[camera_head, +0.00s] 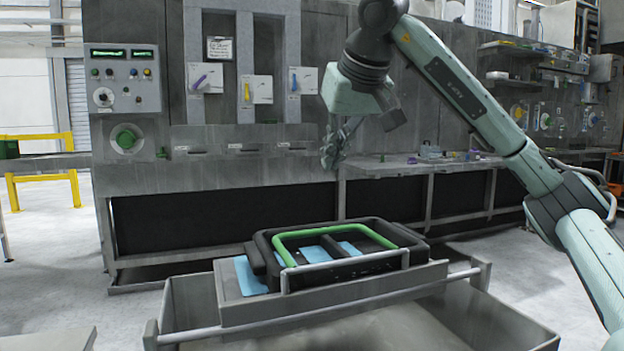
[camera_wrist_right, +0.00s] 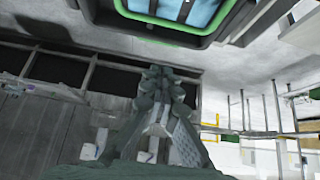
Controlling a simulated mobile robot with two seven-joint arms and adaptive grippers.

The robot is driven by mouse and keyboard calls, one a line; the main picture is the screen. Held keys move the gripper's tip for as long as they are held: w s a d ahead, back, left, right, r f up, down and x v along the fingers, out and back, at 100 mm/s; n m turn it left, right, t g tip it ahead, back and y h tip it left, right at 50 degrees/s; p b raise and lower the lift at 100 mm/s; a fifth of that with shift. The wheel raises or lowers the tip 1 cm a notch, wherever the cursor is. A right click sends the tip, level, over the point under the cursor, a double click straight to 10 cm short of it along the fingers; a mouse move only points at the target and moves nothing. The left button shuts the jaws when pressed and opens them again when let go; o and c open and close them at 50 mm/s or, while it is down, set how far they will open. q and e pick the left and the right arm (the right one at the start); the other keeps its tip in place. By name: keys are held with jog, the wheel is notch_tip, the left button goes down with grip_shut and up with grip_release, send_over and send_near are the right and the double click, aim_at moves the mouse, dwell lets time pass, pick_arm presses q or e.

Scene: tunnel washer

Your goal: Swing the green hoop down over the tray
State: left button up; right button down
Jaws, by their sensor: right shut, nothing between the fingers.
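The green hoop (camera_head: 320,229) lies low and roughly flat over the black tray (camera_head: 345,270), in the middle of the head view. Light blue pieces show inside it under a dark crossbar. The hoop also shows at the top of the right wrist view (camera_wrist_right: 165,27), with the tray's dark rim around it. My right gripper (camera_head: 329,160) is above and behind the tray, pointing down, apart from the hoop. Its fingers are closed and empty, seen also in the right wrist view (camera_wrist_right: 165,76). My left gripper is not in view.
The tray rests on a grey metal cart (camera_head: 250,312) with rails. Behind stands a grey machine wall with a control panel (camera_head: 122,78) and coloured levers. A long shelf (camera_head: 420,166) with small items runs to the right. Floor is open at left and right.

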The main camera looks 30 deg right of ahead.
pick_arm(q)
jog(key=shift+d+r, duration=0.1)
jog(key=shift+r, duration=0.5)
pick_arm(e)
jog(key=w+d+f, duration=0.1)
jog(key=w+f, duration=0.3)
jog(key=f, duration=0.7)
jog(key=shift+w, duration=0.35)
jog(key=shift+d, duration=0.1)
notch_tip(320, 180, down, 2)
jog(key=shift+w+f+b, duration=0.1)
jog(key=shift+b, duration=0.45)
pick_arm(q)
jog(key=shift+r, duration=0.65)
